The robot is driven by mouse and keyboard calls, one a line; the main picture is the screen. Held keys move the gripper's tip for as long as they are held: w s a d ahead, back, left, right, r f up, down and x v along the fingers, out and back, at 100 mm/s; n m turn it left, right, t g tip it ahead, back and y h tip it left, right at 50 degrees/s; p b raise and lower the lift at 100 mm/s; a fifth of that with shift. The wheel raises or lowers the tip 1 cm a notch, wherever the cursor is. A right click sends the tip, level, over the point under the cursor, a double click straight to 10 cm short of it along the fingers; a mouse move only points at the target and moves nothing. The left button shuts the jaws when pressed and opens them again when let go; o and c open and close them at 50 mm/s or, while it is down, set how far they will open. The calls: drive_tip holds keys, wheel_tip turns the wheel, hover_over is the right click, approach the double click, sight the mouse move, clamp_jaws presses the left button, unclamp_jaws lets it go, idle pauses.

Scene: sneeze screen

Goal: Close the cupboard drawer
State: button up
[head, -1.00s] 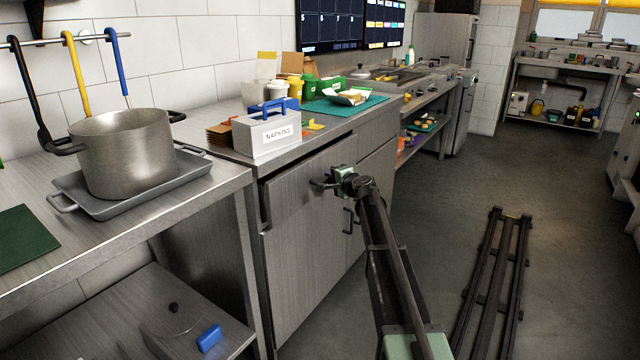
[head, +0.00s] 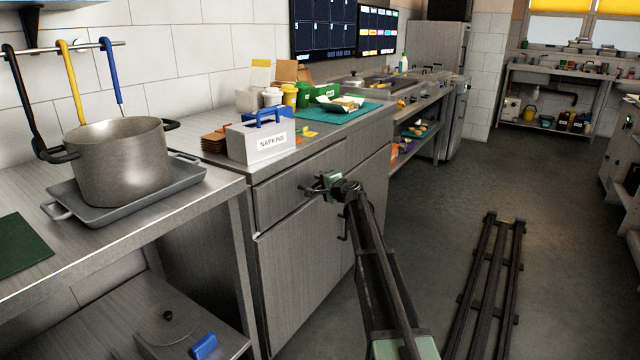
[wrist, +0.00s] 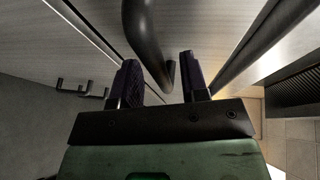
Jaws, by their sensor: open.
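The cupboard drawer (head: 278,200) is the top front of the steel cupboard. It looks flush with the cupboard face, or nearly so; a small gap cannot be ruled out. My gripper (head: 311,188) is at the right part of the drawer front. In the wrist view my gripper (wrist: 159,72) is open, with two dark fingers pointing at the drawer front. A dark curved drawer handle (wrist: 146,40) reaches in between the fingers. I cannot tell whether they touch it. In the head view the gripper largely hides the handle.
The cupboard door (head: 300,275) below is shut. A napkin box (head: 258,142) stands on the counter above. A pot (head: 120,165) sits in a tray on the left table. A dark floor rail (head: 490,285) lies at right, with open floor around it.

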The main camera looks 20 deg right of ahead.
drive_tip(key=p+v, duration=0.1)
drive_tip(key=v, duration=0.9)
drive_tip(key=shift+p, duration=0.3)
drive_tip(key=shift+a, duration=0.1)
drive_tip(key=s+a+f+n+g+y, duration=0.1)
drive_tip(key=s+a+f+n+g, duration=0.45)
drive_tip(key=s, duration=0.35)
drive_tip(key=s+a+f+n+g, duration=0.4)
drive_tip(key=s+a+f, duration=0.15)
drive_tip(key=s, duration=0.45)
drive_tip(key=s+a+f+n+g+h, duration=0.2)
drive_tip(key=s+a+g+h, duration=0.15)
drive_tip(key=s, duration=0.75)
drive_tip(key=s+a+f+n+g+h, duration=0.1)
drive_tip(key=s+a+n+g+h, duration=0.2)
drive_tip(key=s, duration=0.8)
wheel_tip(320, 180, up, 28)
drive_tip(key=a+y+p, duration=0.1)
drive_tip(key=a+p, duration=0.1)
drive_tip(key=p, duration=2.6)
drive_tip(key=shift+w+a+r+t, duration=0.15)
drive_tip(key=shift+w+a+t, duration=0.15)
drive_tip(key=shift+w, duration=0.2)
